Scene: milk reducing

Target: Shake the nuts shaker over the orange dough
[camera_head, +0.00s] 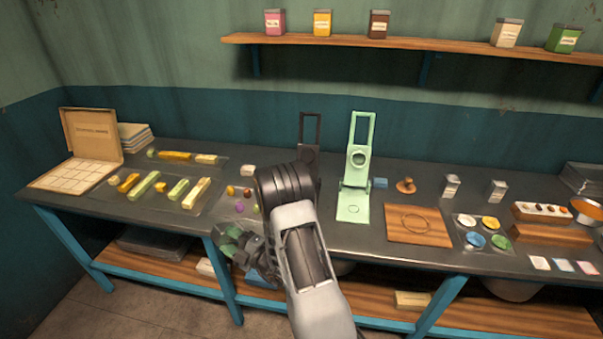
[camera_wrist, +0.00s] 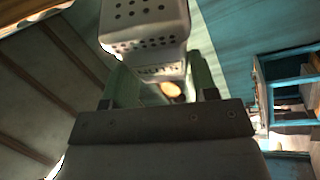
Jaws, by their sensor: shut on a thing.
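The nuts shaker (camera_wrist: 144,42) is a white box with a holed end, and dark letters "NUTS" show on its side in the wrist view. My gripper (camera_wrist: 160,78) is shut on it, with a green finger on each side. In the head view my gripper (camera_head: 232,243) hangs at the table's front edge, just below the tray of small coloured balls; I cannot make out the shaker there. An orange-yellow ball (camera_head: 230,190) lies in that tray; I cannot tell if it is the orange dough. A small orange round patch shows behind the shaker in the wrist view, unclear.
A green press (camera_head: 355,175) and a wooden board (camera_head: 418,224) stand right of my arm. Two small whitish shakers (camera_head: 450,186) stand behind a tray of coloured bowls. Dough strips and an open box (camera_head: 92,140) are at left. A shelf (camera_head: 420,42) with tins hangs above.

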